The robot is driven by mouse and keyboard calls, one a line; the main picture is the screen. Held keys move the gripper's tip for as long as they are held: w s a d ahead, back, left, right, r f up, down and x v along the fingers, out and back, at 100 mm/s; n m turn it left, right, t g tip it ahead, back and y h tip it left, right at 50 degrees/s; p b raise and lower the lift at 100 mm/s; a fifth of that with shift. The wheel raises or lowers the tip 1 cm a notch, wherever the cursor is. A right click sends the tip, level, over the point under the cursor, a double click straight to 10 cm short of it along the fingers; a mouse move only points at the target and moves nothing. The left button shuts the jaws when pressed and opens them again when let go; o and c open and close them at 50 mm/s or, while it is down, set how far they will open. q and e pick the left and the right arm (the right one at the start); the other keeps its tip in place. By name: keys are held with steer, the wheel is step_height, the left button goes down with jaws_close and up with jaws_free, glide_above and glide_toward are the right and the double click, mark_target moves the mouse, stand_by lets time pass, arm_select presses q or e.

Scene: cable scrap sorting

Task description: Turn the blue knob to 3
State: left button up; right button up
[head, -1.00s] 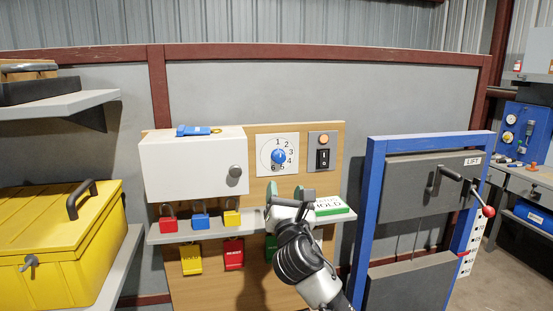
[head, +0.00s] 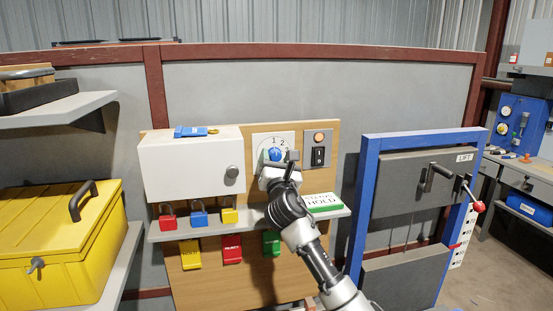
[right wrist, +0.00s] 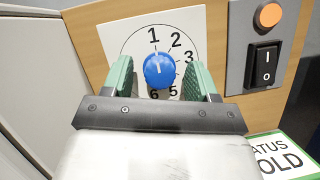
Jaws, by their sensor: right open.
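The blue knob (head: 274,154) sits on a white dial plate (head: 287,138) on the wooden panel. In the right wrist view the knob (right wrist: 159,70) shows a short white mark that appears to point up toward the 1. The numbers 1, 2, 3, 5 and 6 show around it; the 4 is hidden behind a finger. My right gripper (head: 278,159) is open in front of the dial. In the right wrist view its green finger pads (right wrist: 162,76) stand left and right of the knob, with gaps on both sides. My left gripper is not in view.
A box with an orange button and black rocker switch (head: 318,150) is right of the dial. A white cabinet (head: 190,167) stands close on the left. Below are a shelf with padlocks (head: 199,218) and a green-white status sign (head: 322,203).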

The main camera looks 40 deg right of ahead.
steer(key=c, duration=0.9)
steer(key=shift+c, duration=0.2)
steer(key=shift+m, duration=0.5)
steer(key=m+g, duration=0.1)
steer(key=m, duration=0.1)
steer(key=m+g+h, duration=0.1)
steer(key=shift+a+m+h, duration=0.1)
steer(key=shift+m+h, duration=0.2)
steer(key=shift+m, duration=0.1)
steer(key=m+g, duration=0.1)
steer(key=m, duration=0.1)
steer(key=m+g, duration=0.1)
steer(key=m, duration=0.1)
steer(key=shift+w+r+m+h+p, duration=0.1)
steer(key=shift+m+h+p, duration=0.2)
steer(key=m+g+p, duration=0.1)
steer(key=m+g, duration=0.1)
steer(key=m, duration=0.3)
steer(key=shift+r+p, duration=0.1)
steer(key=shift+p, duration=0.2)
steer(key=m+g+y+p, duration=0.1)
steer(key=m, duration=0.3)
steer(key=shift+p, duration=0.4)
steer(key=shift+m, duration=0.3)
